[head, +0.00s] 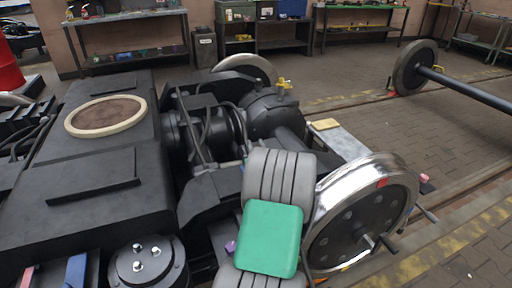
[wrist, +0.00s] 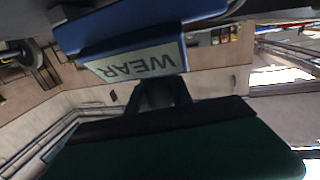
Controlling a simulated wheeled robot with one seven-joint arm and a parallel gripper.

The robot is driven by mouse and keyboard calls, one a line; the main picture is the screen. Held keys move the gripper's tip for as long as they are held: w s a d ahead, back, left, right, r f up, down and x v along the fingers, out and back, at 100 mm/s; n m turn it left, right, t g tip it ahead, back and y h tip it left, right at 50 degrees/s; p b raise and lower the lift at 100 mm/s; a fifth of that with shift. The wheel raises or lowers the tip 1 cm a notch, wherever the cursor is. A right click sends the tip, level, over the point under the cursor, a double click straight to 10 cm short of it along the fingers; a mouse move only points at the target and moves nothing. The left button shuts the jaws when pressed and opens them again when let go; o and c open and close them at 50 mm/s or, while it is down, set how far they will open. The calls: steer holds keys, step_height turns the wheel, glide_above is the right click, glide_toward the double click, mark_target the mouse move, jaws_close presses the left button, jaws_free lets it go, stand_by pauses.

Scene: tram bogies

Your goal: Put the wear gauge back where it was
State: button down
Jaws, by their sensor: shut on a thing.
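The wear gauge (wrist: 125,62) shows in the wrist view as a blue block with a pale label that reads WEAR upside down. My gripper (wrist: 163,94) is dark, close under the label, and shut on the gauge. A broad dark green surface with a black edge fills the bottom of the wrist view and hides much of the grip. In the head view my grey and green arm reaches up from the bottom centre. My gripper and the held gauge cannot be made out there.
A black tram bogie (head: 95,180) fills the left, with a bright steel wheel (head: 395,170) at the right. A narrow grey table (head: 340,140) stands behind that wheel, with a yellowish block (head: 325,124) on it. Workbenches (head: 130,17) line the back wall. Open floor (head: 440,130) lies to the right.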

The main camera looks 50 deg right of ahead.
steer(key=c, duration=1.1)
jaws_free()
steer(key=shift+c, duration=0.2)
steer(key=v, duration=1.2)
